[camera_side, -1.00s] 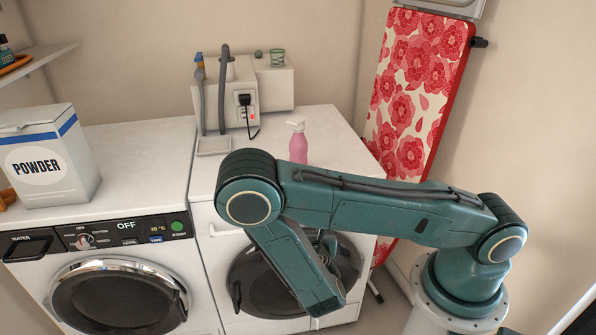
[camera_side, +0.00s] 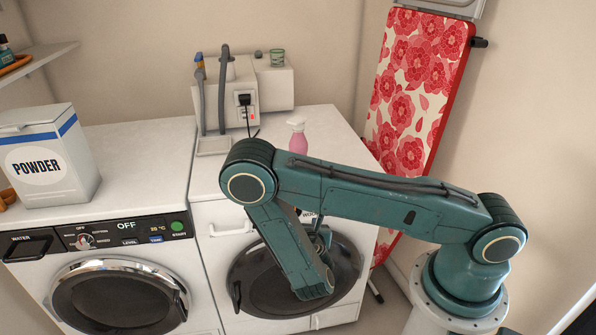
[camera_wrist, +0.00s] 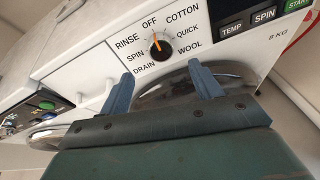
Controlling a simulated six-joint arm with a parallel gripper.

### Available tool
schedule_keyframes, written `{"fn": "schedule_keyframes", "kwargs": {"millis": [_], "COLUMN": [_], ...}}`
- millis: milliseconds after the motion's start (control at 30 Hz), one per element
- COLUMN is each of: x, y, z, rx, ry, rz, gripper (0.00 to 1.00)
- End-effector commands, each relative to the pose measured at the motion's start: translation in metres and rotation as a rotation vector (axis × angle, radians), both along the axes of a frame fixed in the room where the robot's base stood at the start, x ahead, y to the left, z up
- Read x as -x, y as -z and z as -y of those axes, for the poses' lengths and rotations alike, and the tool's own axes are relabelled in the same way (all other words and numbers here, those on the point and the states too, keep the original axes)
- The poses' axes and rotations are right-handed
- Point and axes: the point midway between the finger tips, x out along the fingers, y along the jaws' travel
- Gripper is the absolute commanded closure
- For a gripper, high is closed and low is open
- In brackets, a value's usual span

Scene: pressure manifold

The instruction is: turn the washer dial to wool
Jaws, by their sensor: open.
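The washer dial (camera_wrist: 160,46) is a dark round knob with an orange mark in the wrist view. The mark points up and slightly left, toward OFF. The printed WOOL label (camera_wrist: 190,45) is to the right of the dial. Other labels around it include DRAIN, SPIN, RINSE, COTTON and QUICK. My gripper (camera_wrist: 160,68) is open, with its two blue fingers apart below the dial in the picture and nothing visible between them. The washer (camera_side: 215,212) is the right machine in the side view, where my arm hides its dial and most of my gripper.
The washer's round door (camera_side: 345,262) is below the panel. Another machine (camera_side: 125,265) with an OFF display stands to the left. A pink bottle (camera_side: 298,138) stands on the washer top, and a powder box (camera_side: 48,160) on the left machine. An ironing board (camera_side: 415,95) leans at the right.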

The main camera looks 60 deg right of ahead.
Motion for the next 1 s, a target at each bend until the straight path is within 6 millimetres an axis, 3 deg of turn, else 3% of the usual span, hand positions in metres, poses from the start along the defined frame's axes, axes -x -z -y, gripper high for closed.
{"fn": "schedule_keyframes", "kwargs": {"millis": [600, 1000], "x": [-0.043, -0.058], "y": [0.026, 0.034], "z": [0.047, 0.062], "rx": [-0.001, 0.001], "ry": [0.003, 0.000], "rz": [0.000, -0.001], "gripper": [0.36, 0.36]}}
